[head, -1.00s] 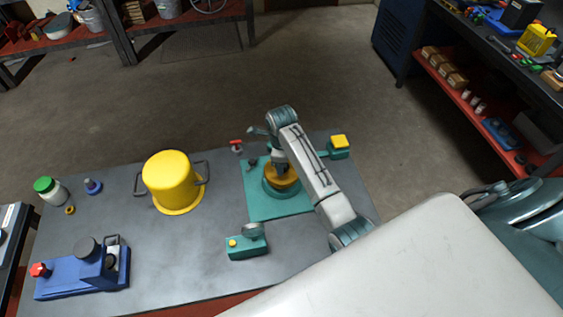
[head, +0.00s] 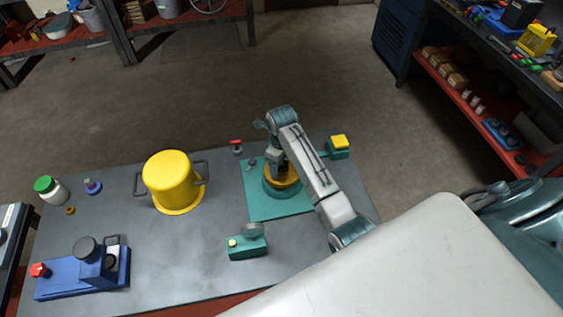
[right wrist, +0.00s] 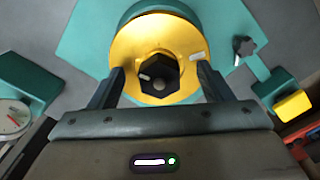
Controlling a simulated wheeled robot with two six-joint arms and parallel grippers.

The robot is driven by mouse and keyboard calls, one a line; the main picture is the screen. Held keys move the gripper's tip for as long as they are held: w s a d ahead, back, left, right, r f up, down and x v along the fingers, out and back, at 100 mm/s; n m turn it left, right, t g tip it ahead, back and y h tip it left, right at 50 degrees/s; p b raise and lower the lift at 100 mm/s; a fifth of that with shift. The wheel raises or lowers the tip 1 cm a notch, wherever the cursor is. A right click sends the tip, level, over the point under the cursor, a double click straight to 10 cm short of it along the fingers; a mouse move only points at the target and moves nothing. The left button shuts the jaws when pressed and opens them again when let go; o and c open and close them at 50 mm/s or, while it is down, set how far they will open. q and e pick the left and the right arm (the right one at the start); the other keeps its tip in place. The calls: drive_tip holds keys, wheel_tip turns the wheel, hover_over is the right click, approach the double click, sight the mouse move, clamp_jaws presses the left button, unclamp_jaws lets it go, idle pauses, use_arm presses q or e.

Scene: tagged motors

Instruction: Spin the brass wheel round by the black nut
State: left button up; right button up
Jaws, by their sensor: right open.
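The brass wheel (right wrist: 133,45) is a yellow ring on a round teal base, with the black nut (right wrist: 162,72) at its centre. A pale mark shows on the wheel's right side and another on the nut's left side. In the head view the wheel (head: 289,184) is partly hidden by my right arm, and the nut cannot be made out. My right gripper (right wrist: 160,82) is open, with one finger on either side of the nut in the right wrist view. I cannot tell whether the fingers touch the wheel. My left gripper is not in view.
The wheel's base stands on a teal plate (head: 262,207). A teal block with a yellow top (head: 339,143) is to its right, and a teal gauge box (head: 247,246) is in front. A yellow pot (head: 172,181) and a blue device (head: 85,272) stand to the left.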

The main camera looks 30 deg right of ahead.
drive_tip(key=n, duration=0.3)
drive_tip(key=shift+s+n, duration=0.1)
drive_tip(key=shift+n, duration=0.2)
drive_tip(key=n, duration=0.4)
drive_tip(key=shift+a, duration=0.1)
drive_tip(key=n, duration=0.3)
drive_tip(key=shift+n, duration=0.4)
drive_tip(key=n, duration=0.3)
drive_tip(key=shift+s+n, duration=0.1)
drive_tip(key=shift+n, duration=0.2)
